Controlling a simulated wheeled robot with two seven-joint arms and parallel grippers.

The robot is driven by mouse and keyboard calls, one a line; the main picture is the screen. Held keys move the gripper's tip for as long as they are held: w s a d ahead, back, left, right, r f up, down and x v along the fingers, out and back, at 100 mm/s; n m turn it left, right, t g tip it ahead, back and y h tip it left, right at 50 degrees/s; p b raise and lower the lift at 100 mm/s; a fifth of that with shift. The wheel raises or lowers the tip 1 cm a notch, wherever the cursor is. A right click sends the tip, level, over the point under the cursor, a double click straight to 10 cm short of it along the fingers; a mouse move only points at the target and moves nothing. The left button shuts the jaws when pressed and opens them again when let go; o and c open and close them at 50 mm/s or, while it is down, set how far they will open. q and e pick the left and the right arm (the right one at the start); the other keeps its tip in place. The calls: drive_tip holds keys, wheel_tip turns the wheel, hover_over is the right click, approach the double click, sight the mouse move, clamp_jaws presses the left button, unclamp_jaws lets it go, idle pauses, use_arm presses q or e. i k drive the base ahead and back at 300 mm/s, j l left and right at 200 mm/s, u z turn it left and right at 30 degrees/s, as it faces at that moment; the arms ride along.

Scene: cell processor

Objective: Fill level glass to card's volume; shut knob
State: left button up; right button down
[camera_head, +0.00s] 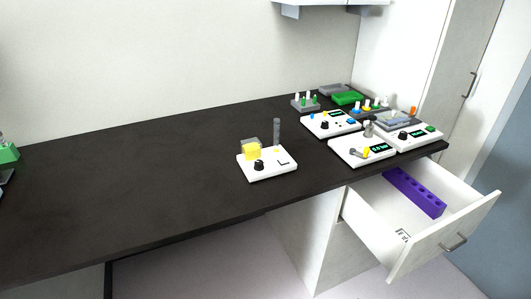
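A white unit (268,174) stands alone near the middle of the dark bench. It carries a black knob (259,166), a clear box with yellow contents (251,149) and an upright grey cylinder (276,132) at its back. The cylinder may be the level glass, but its fill level is too small to read. A small dark-marked label (403,236) lies in the open drawer; I cannot tell whether it is the card. The knob's setting cannot be told. Neither of my grippers is in view.
Several white units with displays, including a front one (350,155), crowd the bench's right end. A green rack (347,98) is behind them. The open drawer (425,256) juts out below and holds a purple rack (415,191). The bench's left and middle are largely clear.

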sight(258, 166)
drive_tip(key=i+l+z, duration=0.2)
drive_tip(key=z, duration=0.2)
drive_tip(key=i+l+z, duration=0.1)
drive_tip(key=i+z, duration=0.15)
drive_tip(key=z, duration=0.15)
drive_tip(key=i+z, duration=0.25)
drive_tip(key=z, duration=0.15)
drive_tip(key=u, duration=0.5)
drive_tip(key=j+u, duration=0.1)
drive_tip(key=u, duration=0.4)
drive_tip(key=i+u, duration=0.1)
drive_tip(key=u, duration=0.4)
